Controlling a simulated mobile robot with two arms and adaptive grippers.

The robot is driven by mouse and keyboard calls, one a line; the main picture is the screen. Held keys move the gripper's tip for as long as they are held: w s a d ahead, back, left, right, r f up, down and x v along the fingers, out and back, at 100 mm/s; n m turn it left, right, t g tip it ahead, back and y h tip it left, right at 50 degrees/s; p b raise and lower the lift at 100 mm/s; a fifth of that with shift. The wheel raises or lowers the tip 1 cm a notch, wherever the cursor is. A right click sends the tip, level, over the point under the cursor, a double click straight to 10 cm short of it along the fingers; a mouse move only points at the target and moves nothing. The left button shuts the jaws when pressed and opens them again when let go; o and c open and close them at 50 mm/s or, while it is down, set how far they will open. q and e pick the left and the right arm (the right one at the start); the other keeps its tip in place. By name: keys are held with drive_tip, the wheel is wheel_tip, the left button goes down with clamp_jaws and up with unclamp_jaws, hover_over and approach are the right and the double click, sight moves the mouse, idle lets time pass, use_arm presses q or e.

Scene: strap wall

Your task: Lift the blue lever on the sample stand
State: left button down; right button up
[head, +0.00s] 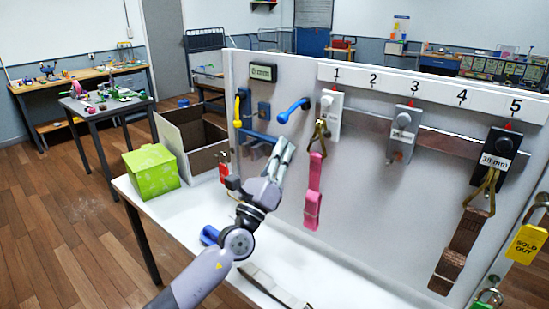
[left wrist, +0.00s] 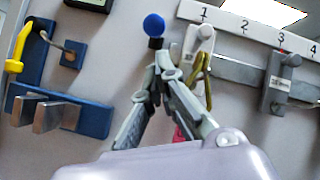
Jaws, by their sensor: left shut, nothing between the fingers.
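The blue lever (head: 293,110) sticks out from the grey upright panel (head: 375,190), left of the number 1 hook. In the left wrist view its round blue end (left wrist: 154,25) shows end-on, with a dark part below it. My left gripper (head: 286,148) is shut and empty, with its fingers pointing up, in front of the panel and below the lever. In the left wrist view the closed fingertips (left wrist: 164,62) appear just under the lever's end; I cannot tell whether they touch it. My right gripper is not in view.
A pink strap (head: 313,190) hangs close right of my left gripper. A blue bracket (left wrist: 85,118) and yellow handle (left wrist: 14,66) are on the panel to the left. A green box (head: 151,172) and an open cardboard box (head: 200,135) stand on the white table.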

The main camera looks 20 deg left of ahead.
use_arm(q)
drive_tip(key=shift+p+x, duration=0.45)
drive_tip(key=shift+x, duration=1.2)
drive_tip(key=r, duration=0.2)
drive_tip(key=s+r, duration=0.1)
drive_tip(key=shift+a+r, duration=0.25)
drive_tip(key=shift+r, duration=0.1)
drive_tip(key=shift+f, duration=0.15)
